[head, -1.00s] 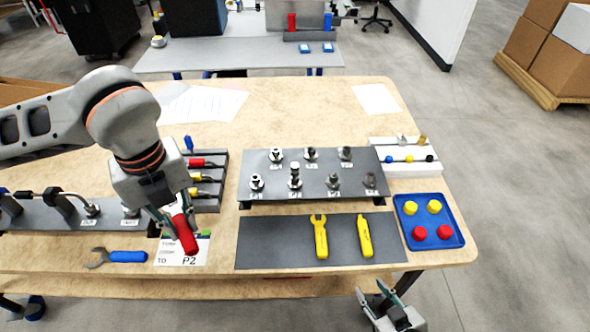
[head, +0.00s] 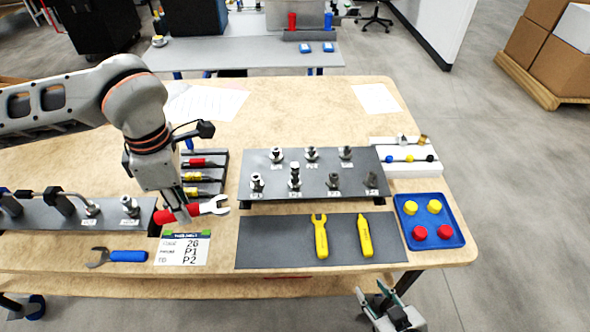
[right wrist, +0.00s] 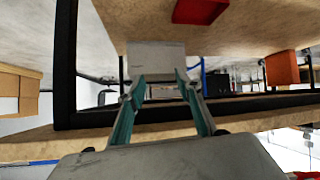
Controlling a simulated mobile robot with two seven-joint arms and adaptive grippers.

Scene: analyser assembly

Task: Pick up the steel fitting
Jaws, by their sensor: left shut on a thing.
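Several steel fittings stand upright on the grey labelled plate (head: 315,183) mid-table, one at the back middle (head: 311,154). A small grey metal fitting (head: 403,139) sits on the white block at the back right, beside a brass-coloured one (head: 422,140). I cannot tell which is the task's fitting. My left gripper (head: 181,212) is shut on a red-handled wrench (head: 214,206), held above the table left of the plate, its open jaw pointing right. My right gripper (head: 376,292) is low at the table's front edge; the right wrist view shows its fingers (right wrist: 161,82) apart and empty.
A dark mat (head: 285,240) holds two yellow-handled tools. A blue tray (head: 457,239) carries yellow and red caps. A rack (head: 222,190) of screwdriver-like tools, a blue-handled wrench (head: 126,256) and a label card (head: 181,249) lie left. The table's underside and frame are close to my right gripper.

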